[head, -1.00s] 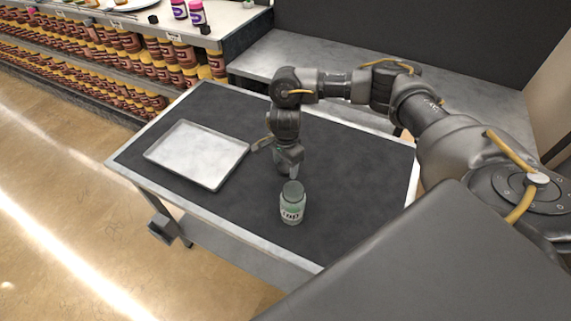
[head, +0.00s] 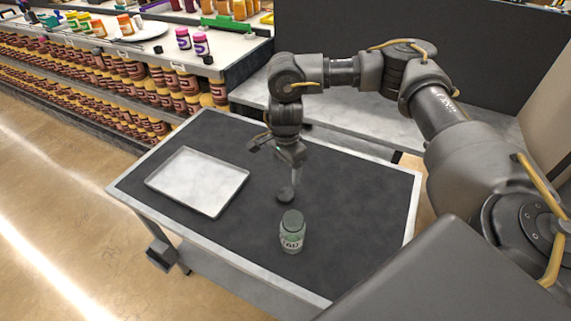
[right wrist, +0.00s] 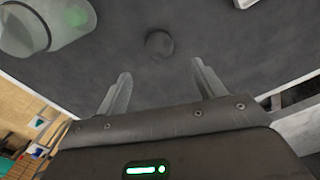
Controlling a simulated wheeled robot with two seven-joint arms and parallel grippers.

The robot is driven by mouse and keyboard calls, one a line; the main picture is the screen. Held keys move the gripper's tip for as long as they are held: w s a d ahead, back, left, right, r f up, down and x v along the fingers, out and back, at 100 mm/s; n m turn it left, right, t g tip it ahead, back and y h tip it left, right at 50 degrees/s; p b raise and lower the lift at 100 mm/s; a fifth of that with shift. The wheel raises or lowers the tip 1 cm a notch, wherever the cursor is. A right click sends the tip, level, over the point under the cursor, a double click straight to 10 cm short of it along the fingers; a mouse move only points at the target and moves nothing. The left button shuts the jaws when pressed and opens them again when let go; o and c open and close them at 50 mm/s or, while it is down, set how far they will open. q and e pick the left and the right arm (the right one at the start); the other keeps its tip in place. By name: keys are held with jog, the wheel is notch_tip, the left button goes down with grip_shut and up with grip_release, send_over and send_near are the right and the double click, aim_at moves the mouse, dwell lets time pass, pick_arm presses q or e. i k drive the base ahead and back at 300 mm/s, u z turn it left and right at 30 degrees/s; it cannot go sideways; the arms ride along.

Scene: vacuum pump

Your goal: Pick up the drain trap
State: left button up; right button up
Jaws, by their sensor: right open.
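A small dark round piece (head: 285,196) lies on the black mat just below my right gripper (head: 292,174). The right wrist view shows this piece (right wrist: 159,43) ahead of and between the two spread fingers of my right gripper (right wrist: 160,82), apart from both. I cannot tell for certain which of the two is the drain trap. My right gripper is open and empty. My left gripper is out of view.
A metal tray (head: 197,180) lies on the left of the black-topped table (head: 350,190). The mat's right side is clear. A grey bench (head: 355,132) stands behind. Shelves of jars (head: 110,85) stand at the back left.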

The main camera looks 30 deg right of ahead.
aim_at(293, 232)
jog(key=k, duration=2)
